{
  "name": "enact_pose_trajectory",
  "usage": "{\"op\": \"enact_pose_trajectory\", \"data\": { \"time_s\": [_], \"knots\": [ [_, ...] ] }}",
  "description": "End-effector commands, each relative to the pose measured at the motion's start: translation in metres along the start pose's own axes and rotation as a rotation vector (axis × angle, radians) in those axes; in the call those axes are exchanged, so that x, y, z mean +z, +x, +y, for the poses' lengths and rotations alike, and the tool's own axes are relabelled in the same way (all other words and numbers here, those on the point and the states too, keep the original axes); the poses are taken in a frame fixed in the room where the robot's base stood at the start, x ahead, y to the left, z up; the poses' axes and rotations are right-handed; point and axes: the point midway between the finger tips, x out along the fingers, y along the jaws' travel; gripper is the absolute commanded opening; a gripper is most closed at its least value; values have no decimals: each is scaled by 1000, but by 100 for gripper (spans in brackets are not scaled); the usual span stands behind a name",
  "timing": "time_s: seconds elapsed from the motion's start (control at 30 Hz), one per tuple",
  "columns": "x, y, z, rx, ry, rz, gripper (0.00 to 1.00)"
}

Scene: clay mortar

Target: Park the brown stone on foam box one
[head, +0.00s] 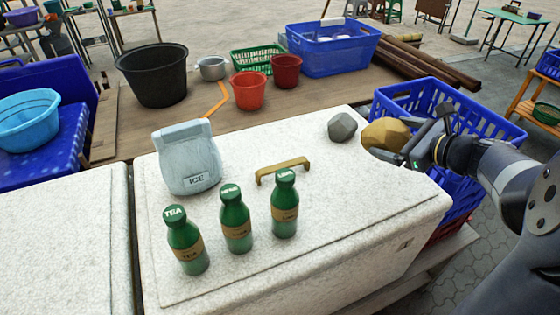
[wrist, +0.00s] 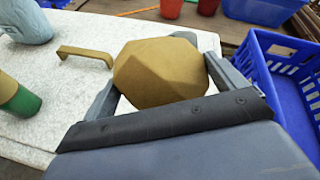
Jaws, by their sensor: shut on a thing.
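The brown stone (head: 384,134) is a faceted, mustard-brown lump. My gripper (head: 398,142) is shut on it, with one finger on each side, as the wrist view also shows the stone (wrist: 160,72) between the fingers (wrist: 160,85). The stone appears held near the far right edge of a white foam box (head: 330,220); its height above the lid is hard to tell. A second white foam box (head: 60,245) stands at the left. I cannot read a number on either box. A grey stone (head: 342,127) rests on the middle box, left of the brown stone.
The middle box also carries a pale ICE bag (head: 187,160), a brown handle (head: 283,169) and three green bottles (head: 236,220). Its right front lid area is clear. A blue crate (head: 400,97) stands beyond its right edge, beneath my arm.

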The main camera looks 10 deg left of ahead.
Motion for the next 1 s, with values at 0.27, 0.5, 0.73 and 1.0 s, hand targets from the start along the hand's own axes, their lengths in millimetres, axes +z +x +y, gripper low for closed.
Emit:
{"op": "enact_pose_trajectory", "data": {
  "time_s": [0.27, 0.5, 0.73, 1.0],
  "knots": [
    [-6, 3, 2, -1, 2, -3, 31],
    [-40, 17, 15, -1, 3, -2, 31],
    [-56, 24, 21, -2, 0, -4, 31],
    [-83, 35, 31, -1, 2, -3, 31]
  ]
}}
